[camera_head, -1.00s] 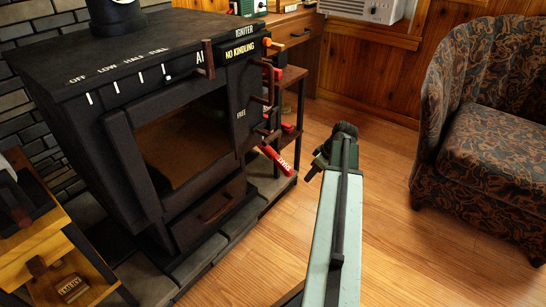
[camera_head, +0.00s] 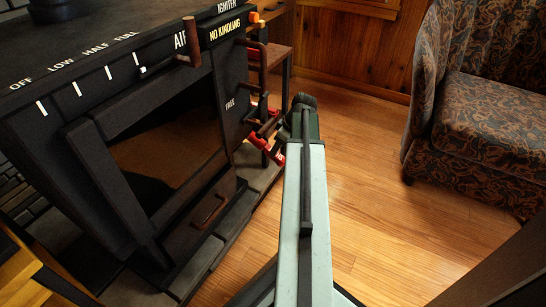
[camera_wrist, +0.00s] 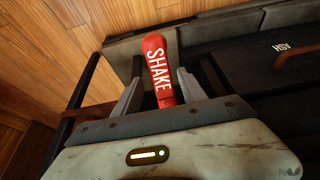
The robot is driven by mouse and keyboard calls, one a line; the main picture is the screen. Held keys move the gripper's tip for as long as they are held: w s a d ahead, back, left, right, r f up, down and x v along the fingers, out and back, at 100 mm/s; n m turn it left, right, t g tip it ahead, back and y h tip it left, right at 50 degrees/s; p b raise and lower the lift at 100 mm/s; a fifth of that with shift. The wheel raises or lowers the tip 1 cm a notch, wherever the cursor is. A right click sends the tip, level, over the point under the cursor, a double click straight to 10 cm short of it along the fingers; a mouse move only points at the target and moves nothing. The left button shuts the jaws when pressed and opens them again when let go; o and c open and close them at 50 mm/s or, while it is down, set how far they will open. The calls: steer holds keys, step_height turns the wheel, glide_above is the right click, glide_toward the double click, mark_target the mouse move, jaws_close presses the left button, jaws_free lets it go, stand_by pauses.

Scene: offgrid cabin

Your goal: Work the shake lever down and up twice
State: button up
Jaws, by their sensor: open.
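The red shake lever (camera_wrist: 158,68), with SHAKE in white letters, stands between the two grey fingers of my gripper (camera_wrist: 160,77) in the wrist view. The fingers are apart, one on each side of the lever, and I see no clear grip on it. In the head view a red part of the lever (camera_head: 262,146) shows at the stove's right side, just left of my arm's end. My arm hides the rest of it, and the fingers are not clear there.
The black stove (camera_head: 150,80) fills the left, with brown handles on its right side close to my arm. A low stone hearth (camera_head: 205,255) edges the floor. A patterned armchair (camera_head: 495,120) stands at the right. The wooden floor (camera_head: 390,215) between is clear.

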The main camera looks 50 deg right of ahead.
steer(key=b+x, duration=0.3)
steer(key=x, duration=0.2)
steer(key=shift+s+r, duration=0.1)
jaws_close()
stand_by(1.2)
